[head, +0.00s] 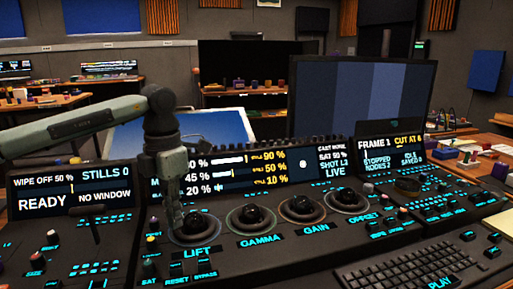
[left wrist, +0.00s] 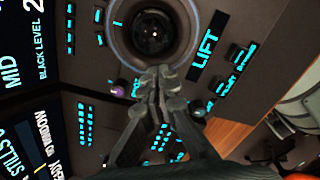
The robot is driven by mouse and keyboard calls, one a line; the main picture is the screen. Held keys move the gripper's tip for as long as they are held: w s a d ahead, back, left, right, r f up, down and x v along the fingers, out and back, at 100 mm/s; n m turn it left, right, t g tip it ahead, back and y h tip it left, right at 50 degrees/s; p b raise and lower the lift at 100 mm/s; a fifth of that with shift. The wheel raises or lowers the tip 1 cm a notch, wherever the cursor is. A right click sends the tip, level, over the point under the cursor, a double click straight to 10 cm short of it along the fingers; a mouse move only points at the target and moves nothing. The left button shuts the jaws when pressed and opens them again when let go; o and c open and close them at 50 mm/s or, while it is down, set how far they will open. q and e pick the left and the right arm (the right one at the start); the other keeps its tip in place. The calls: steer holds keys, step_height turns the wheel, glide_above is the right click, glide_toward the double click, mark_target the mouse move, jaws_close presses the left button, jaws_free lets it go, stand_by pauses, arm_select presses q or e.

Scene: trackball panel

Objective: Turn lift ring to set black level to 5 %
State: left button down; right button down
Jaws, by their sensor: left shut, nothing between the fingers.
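The lift ring (head: 211,236) circles a dark trackball above the LIFT label on the panel. It also shows at the top of the left wrist view (left wrist: 112,42), around the dark ball (left wrist: 153,32). My left gripper (head: 177,226) points down at the ring's left side, its fingers shut and empty. In the left wrist view the fingertips (left wrist: 155,74) are at the ring's near edge; I cannot tell whether they touch it. The display (head: 230,172) shows a bottom row with 20 % and, in yellow, 10 %; my arm hides its name. The wrist view shows BLACK LEVEL beside a cut-off figure starting with 2.
The gamma ring (head: 237,228), gain ring (head: 302,219) and offset ring (head: 347,207) stand to the right. A small knob (head: 153,244) is close left of the gripper. A keyboard (head: 415,262) is at the lower right.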

mark_target(184, 237)
arm_select(q)
steer(key=shift+f+b, duration=0.75)
steer(key=shift+f, duration=0.25)
stand_by(2.3)
steer(key=shift+s+d+f+n, duration=0.1)
steer(key=shift+s+d+n, duration=0.05)
steer(key=shift+n, duration=0.25)
steer(key=shift+s+d+n, duration=0.15)
steer(key=shift+n, duration=0.45)
steer(key=shift+s+d+n, duration=0.15)
steer(key=shift+d+n, duration=0.2)
steer(key=shift+n, duration=0.65)
steer(key=shift+b, duration=0.3)
steer(key=shift+s+d+n, duration=0.15)
steer(key=shift+d+n, duration=0.2)
steer(key=shift+n, duration=0.65)
